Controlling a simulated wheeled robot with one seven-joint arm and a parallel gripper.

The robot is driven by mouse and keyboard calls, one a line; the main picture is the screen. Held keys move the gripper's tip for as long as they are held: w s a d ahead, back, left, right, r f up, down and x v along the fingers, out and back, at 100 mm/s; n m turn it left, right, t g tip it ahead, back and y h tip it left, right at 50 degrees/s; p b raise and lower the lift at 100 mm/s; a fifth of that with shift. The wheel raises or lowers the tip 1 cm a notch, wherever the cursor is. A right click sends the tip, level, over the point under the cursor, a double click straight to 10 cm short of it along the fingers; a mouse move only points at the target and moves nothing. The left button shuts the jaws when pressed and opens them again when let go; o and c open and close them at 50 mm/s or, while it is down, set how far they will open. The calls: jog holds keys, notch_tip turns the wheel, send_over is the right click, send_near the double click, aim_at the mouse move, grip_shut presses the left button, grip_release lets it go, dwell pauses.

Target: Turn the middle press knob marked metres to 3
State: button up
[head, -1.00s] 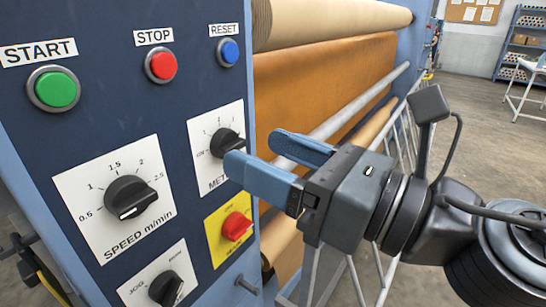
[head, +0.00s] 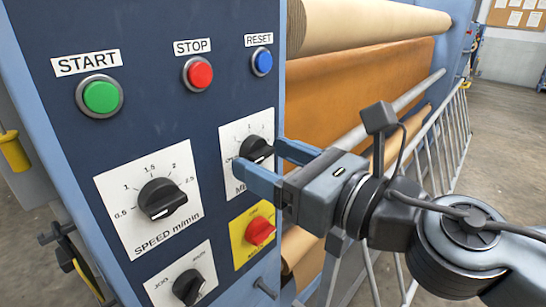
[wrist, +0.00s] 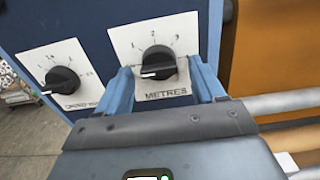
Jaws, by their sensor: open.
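The metres knob (head: 256,150) is a black knob on a white plate, partly hidden behind my gripper in the head view. In the wrist view my gripper (wrist: 160,80) has one finger on each side of the knob's lower part. I cannot tell whether either finger touches it.
The speed knob (head: 162,199) is left of the metres plate, and the red knob on yellow (head: 260,231) is just below. The jog knob (head: 188,286) is lower left. START (head: 100,97), STOP (head: 198,74) and RESET (head: 262,62) buttons are above. Rollers (head: 370,25) and a railing (head: 440,150) lie right.

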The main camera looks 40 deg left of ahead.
jog(key=c, duration=1.1)
